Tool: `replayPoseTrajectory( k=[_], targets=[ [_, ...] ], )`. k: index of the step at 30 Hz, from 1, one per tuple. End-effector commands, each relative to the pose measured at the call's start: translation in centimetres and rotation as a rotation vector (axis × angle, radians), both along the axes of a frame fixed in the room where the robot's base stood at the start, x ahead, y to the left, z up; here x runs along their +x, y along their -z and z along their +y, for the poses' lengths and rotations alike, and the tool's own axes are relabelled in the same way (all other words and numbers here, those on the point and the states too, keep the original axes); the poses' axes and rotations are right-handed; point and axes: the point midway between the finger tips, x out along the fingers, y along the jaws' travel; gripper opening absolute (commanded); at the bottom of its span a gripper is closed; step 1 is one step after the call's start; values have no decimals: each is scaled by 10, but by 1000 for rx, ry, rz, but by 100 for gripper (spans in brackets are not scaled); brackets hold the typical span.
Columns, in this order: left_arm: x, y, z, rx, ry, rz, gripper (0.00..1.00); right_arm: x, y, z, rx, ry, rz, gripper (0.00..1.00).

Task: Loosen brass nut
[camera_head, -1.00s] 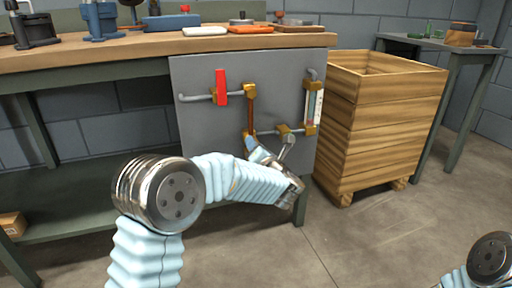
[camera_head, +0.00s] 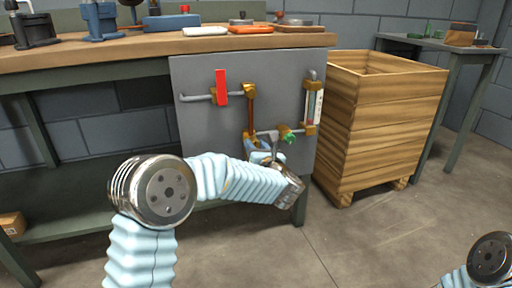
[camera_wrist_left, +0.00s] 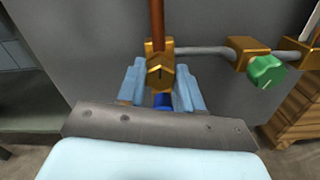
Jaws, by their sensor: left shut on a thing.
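The brass nut (camera_wrist_left: 160,76) is a hexagonal golden fitting at the lower end of a vertical copper-coloured pipe (camera_head: 250,110). In the left wrist view it sits between the pale blue fingers of my left gripper (camera_wrist_left: 162,88), which is shut on it. A blue piece (camera_wrist_left: 162,102) shows just below the nut. In the head view my left gripper (camera_head: 262,148) is at the foot of the pipe, low on the grey panel, and mostly hides the nut. My right gripper is out of view; only part of that arm shows at the bottom right.
The grey panel (camera_head: 205,140) also carries a red handle (camera_head: 221,87), a sight gauge (camera_head: 313,105) and a green knob (camera_wrist_left: 266,71) right of the nut. A wooden crate (camera_head: 385,125) stands to the right. The workbench (camera_head: 120,46) above holds tools. Floor in front is clear.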

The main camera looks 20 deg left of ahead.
Motion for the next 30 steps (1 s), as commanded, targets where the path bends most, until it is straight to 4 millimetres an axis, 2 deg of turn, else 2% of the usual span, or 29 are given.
replayPoseTrajectory(
  k=[10,11,15,25,30],
  targets=[
    [0,2,-1,-1,2,3,5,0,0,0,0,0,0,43],
    [0,2,-1,-1,2,3,40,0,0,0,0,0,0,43],
    [0,1,-1,-1,1,2,61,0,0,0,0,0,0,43],
    [-3,0,-3,-1,2,1,61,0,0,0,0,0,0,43],
    [-23,0,-17,0,4,1,61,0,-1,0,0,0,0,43]
  ],
)
